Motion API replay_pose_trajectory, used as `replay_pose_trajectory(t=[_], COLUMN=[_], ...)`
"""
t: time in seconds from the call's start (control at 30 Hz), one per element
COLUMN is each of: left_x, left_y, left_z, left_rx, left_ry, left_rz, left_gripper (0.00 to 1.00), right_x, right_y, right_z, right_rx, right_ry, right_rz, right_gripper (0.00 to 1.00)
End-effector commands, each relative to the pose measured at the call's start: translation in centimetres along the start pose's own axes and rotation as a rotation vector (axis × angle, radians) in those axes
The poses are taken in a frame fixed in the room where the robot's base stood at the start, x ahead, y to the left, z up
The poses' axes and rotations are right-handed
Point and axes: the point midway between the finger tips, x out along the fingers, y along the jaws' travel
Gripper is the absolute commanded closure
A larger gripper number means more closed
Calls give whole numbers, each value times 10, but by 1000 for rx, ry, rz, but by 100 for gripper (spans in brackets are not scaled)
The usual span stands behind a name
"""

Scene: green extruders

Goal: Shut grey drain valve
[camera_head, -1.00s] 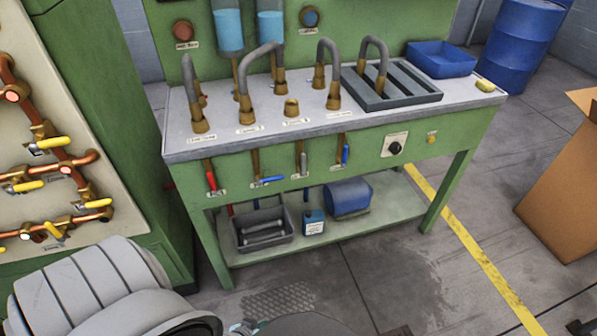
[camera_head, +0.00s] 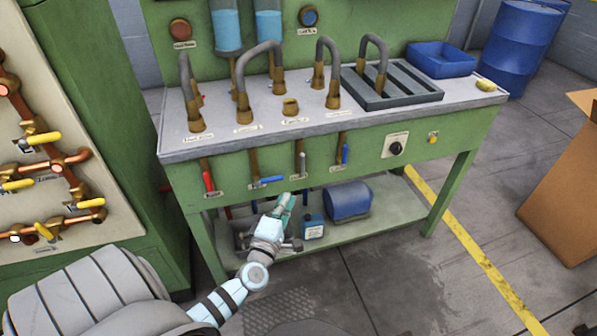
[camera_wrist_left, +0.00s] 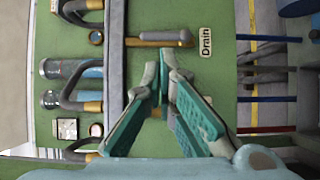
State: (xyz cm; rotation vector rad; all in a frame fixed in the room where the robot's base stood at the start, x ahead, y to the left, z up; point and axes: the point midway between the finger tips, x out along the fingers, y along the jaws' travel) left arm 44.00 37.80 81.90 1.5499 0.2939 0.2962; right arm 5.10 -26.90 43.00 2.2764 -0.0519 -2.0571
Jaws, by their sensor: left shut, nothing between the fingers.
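The grey drain valve (camera_head: 302,163) is on the front of the green bench, on a short vertical pipe. Its grey lever hangs down, in line with the pipe. In the left wrist view the lever (camera_wrist_left: 172,36) lies along its brass pipe beside a "Drain" label (camera_wrist_left: 206,42). My left gripper (camera_head: 287,199) is below and slightly left of the lever in the head view, apart from it in the picture. Its teal fingers (camera_wrist_left: 163,78) are shut and empty, with the tips close to the valve in the wrist view. My right gripper is in neither view.
A red lever (camera_head: 209,181) and a sideways blue lever (camera_head: 267,181) are left of the grey one. Another blue lever (camera_head: 345,153) and a black knob (camera_head: 396,148) are to its right. The lower shelf holds a blue container (camera_head: 313,226) and a blue drum (camera_head: 348,200).

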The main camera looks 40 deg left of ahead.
Motion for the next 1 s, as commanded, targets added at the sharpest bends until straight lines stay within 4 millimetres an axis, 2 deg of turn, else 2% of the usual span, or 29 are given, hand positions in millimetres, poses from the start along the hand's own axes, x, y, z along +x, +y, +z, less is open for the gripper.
replay_pose_trajectory(t=[0.3,0.5,0.7,1.0], left_x=[68,105,123,124], left_y=[-2,-3,-2,0], left_z=[0,0,0,0], left_rx=[0,0,1,1], left_ry=[0,0,0,-1], left_rz=[3,1,-1,-1], left_gripper=[100,100,100,100], right_x=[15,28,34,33], right_y=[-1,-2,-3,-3], right_z=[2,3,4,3], right_rx=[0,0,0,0], right_ry=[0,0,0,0], right_rz=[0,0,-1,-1], right_gripper=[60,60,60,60])
